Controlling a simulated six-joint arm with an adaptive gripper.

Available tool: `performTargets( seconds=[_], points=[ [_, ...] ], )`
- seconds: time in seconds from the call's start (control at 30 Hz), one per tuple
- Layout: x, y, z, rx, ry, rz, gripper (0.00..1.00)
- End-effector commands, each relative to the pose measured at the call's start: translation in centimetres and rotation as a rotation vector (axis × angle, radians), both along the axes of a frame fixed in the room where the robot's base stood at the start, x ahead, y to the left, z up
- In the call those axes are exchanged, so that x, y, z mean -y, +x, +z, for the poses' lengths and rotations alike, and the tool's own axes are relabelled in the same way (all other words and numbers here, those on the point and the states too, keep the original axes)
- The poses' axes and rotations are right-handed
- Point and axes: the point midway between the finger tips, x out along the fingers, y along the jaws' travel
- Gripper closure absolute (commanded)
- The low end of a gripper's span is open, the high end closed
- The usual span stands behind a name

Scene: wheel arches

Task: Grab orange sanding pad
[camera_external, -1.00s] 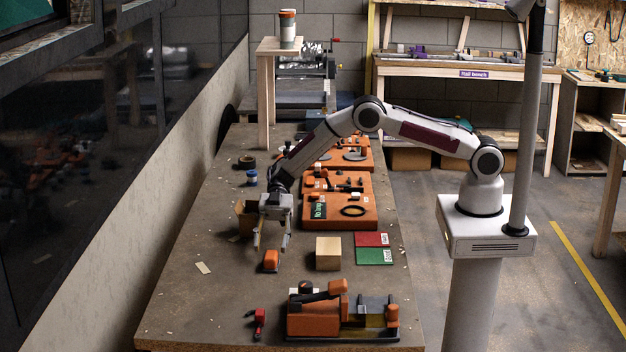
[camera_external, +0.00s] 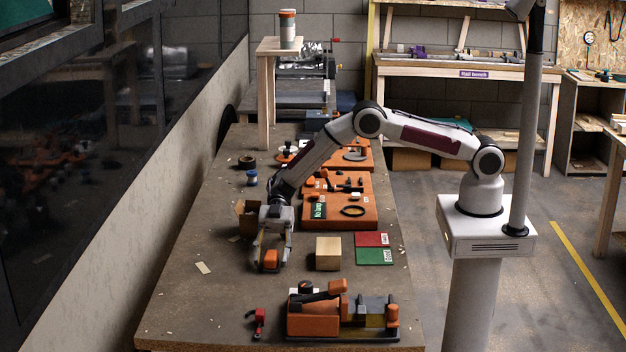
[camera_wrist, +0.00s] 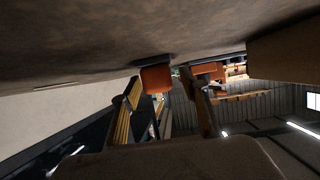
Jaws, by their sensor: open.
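The orange sanding pad (camera_external: 270,258) is a small block on the workbench, left of the wooden block. My gripper (camera_external: 270,262) is low over the bench, with its fingers on either side of the pad and open. The wrist view also shows the orange pad (camera_wrist: 156,79), lying between my two fingers (camera_wrist: 168,98) and nearer the left one. A gap shows on the right side; whether the left finger touches the pad I cannot tell. The pad's far side is partly hidden by my gripper in the external view.
A wooden block (camera_external: 328,254) stands just right of my gripper. Red (camera_external: 371,239) and green (camera_external: 374,256) plates lie beyond it. An orange machine (camera_external: 315,318) and a red clamp-like tool (camera_external: 259,322) are at the front. A cardboard box (camera_external: 247,219) is behind. The bench's left front is mostly clear.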

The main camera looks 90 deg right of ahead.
Motion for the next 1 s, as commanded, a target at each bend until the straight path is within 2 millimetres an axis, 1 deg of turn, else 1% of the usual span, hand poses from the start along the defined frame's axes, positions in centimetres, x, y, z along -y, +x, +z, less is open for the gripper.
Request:
performTargets(
  seconds=[0.3, 0.37, 0.4, 0.47, 0.83, 1.0],
  points=[
    [0.03, 0.00, 0.03, 0.001, 0.000, 0.000, 0.56],
    [0.03, 0.00, 0.03, 0.001, 0.000, 0.000, 0.71],
    [0.03, 0.00, 0.03, 0.001, 0.000, 0.000, 0.82],
    [0.03, 0.00, 0.03, 0.001, 0.000, 0.000, 0.97],
    [0.03, 0.02, 0.15, 0.001, 0.000, 0.000, 0.97],
    [0.02, 0.04, 0.90, 0.002, 0.001, 0.001, 0.97]
  ],
)
